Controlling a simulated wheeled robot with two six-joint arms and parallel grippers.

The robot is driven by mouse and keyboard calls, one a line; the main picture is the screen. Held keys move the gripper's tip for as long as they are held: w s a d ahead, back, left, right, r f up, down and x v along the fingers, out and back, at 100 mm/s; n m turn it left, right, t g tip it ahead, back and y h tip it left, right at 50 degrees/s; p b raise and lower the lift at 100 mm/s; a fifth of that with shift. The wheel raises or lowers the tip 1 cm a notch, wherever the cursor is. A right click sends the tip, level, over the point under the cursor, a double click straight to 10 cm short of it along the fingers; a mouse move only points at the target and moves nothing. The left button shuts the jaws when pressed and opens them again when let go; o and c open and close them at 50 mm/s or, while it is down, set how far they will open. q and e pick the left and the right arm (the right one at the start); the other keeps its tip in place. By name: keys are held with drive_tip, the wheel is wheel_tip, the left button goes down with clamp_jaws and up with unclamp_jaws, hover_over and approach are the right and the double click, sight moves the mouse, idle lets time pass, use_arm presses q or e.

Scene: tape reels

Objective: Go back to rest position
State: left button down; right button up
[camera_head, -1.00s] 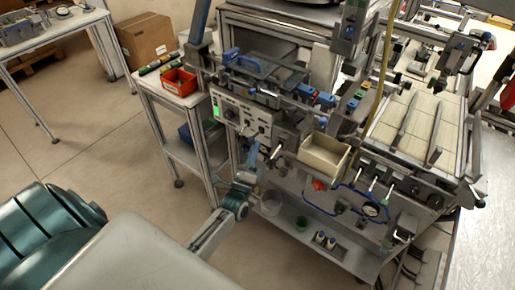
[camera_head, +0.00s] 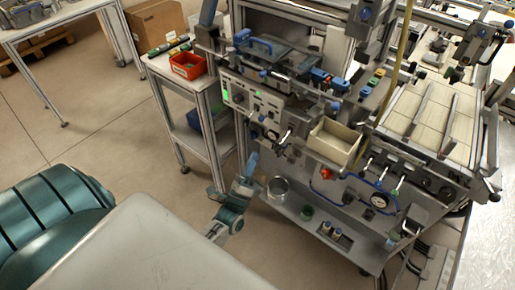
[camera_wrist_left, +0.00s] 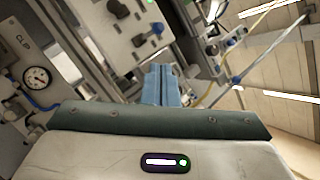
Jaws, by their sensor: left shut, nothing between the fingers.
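My left gripper (camera_head: 251,163) is in the middle of the head view, in front of the machine's lower shelf. Its blue fingers are shut with nothing between them and point up toward the machine's control panel. In the left wrist view the same fingers (camera_wrist_left: 161,85) are together, with the machine front beyond them. No tape reel is in either gripper that I can see. My right gripper is not in view.
The machine (camera_head: 262,105) with knobs, levers and a gauge stands close ahead. A cream bin (camera_head: 333,143) hangs on its front. A side table holds a red bin (camera_head: 188,66). A cardboard box (camera_head: 155,22) stands behind. The floor at left (camera_head: 110,130) is clear.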

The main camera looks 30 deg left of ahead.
use_arm(q)
drive_tip(key=shift+s+d+f, duration=0.1)
drive_tip(key=shift+s+f, duration=0.25)
drive_tip(key=shift+s, duration=0.25)
drive_tip(key=shift+f, duration=0.1)
drive_tip(key=s+f+n+g+h, duration=0.1)
drive_tip(key=s+f+n+g, duration=0.25)
drive_tip(key=f, duration=0.75)
drive_tip(key=s+f+n+g+h, duration=0.1)
drive_tip(key=s+f+n+g, duration=0.2)
drive_tip(key=f, duration=0.8)
drive_tip(key=s+f+n+g+h, duration=0.1)
drive_tip(key=s+f+n+g, duration=0.3)
drive_tip(key=f, duration=0.7)
drive_tip(key=s+f+n+g, duration=0.5)
drive_tip(key=s+f, duration=0.4)
drive_tip(key=s, duration=0.6)
drive_tip(key=s+f+n+g, duration=0.6)
drive_tip(key=s+f, duration=0.4)
drive_tip(key=s, duration=0.4)
drive_tip(key=shift+s+d+f+g, duration=0.2)
drive_tip(key=shift+s+d+g, duration=0.15)
drive_tip(key=shift+g, duration=0.4)
